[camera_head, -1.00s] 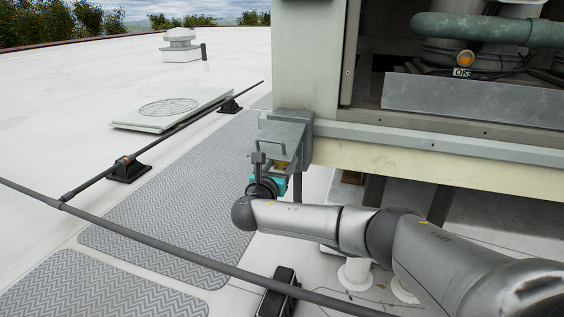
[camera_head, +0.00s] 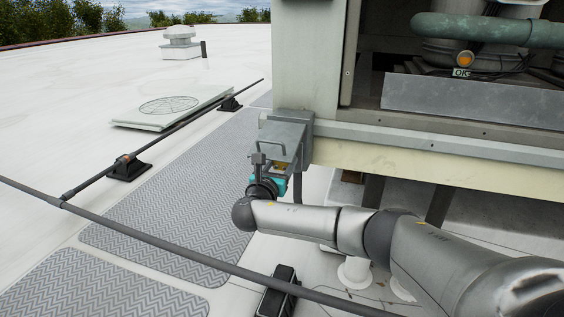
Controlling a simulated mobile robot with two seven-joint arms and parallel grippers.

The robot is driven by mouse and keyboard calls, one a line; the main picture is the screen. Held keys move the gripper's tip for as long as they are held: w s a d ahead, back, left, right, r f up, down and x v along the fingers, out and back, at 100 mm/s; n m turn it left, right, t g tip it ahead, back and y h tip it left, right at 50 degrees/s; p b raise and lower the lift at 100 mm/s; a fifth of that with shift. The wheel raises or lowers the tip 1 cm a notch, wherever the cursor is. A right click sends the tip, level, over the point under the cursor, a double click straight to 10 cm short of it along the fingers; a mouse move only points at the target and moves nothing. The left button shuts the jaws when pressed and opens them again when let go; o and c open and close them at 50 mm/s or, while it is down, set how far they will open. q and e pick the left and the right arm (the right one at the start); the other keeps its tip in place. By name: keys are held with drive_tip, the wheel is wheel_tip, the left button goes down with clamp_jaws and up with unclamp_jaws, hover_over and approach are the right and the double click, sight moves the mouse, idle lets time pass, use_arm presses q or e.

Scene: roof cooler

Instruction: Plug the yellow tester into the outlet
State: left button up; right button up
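A grey outlet box (camera_head: 293,124) with its cover raised is fixed to the corner of the large cooler cabinet. My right arm comes in from the right, and its gripper (camera_head: 272,165) is under the cover, close to the front of the box. The wrist and the cover hide most of the fingers, so I cannot tell whether they are open or shut. A tiny yellow spot shows beside the gripper; I cannot tell if it is the yellow tester. The outlet's face is hidden. My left gripper is not in view.
The cooler cabinet (camera_head: 308,60) and its lower rail (camera_head: 430,143) stand close to my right arm. A dark pipe (camera_head: 190,258) crosses low in front, and another (camera_head: 190,119) runs on black supports. Grey walkway mats (camera_head: 170,225) lie on the open white roof at left.

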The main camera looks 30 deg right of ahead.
drive_tip(key=shift+w+d, duration=0.35)
drive_tip(key=shift+d, duration=0.05)
idle(0.4)
drive_tip(key=o, duration=1.4)
drive_tip(key=shift+c, duration=0.2)
drive_tip(key=shift+s+a, duration=0.3)
drive_tip(key=shift+a, duration=0.1)
drive_tip(key=p+v, duration=0.7)
drive_tip(key=v, duration=0.7)
drive_tip(key=shift+s, duration=0.15)
